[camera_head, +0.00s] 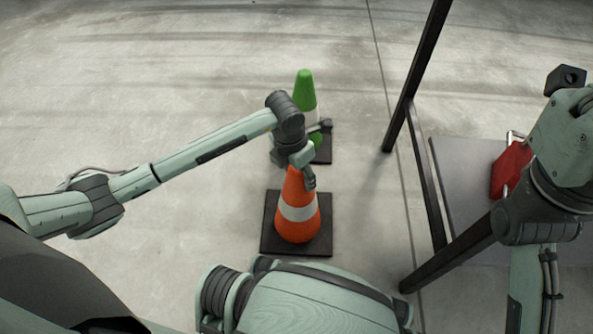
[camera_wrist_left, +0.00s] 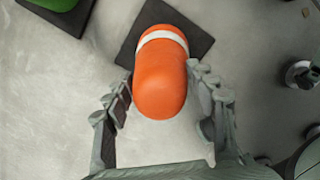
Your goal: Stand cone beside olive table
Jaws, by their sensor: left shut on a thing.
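The orange cone (camera_head: 297,228) with a white band and a dark square base is upright on or just above the floor in the head view. My left gripper (camera_head: 302,172) is shut on its upper part. In the left wrist view the fingers (camera_wrist_left: 160,92) flank the orange cone (camera_wrist_left: 160,75), and its dark base (camera_wrist_left: 195,35) shows behind. Whether the base touches the floor is hard to tell. No olive tabletop shows; dark posts (camera_head: 415,75) of a frame stand at the right. My right arm is at the right edge, its gripper out of sight.
A green cone (camera_head: 304,88) with a white band stands just behind my left gripper. A red box (camera_head: 511,168) rests on a grey panel (camera_head: 455,180) within the dark frame. The concrete floor is open to the left and at the back.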

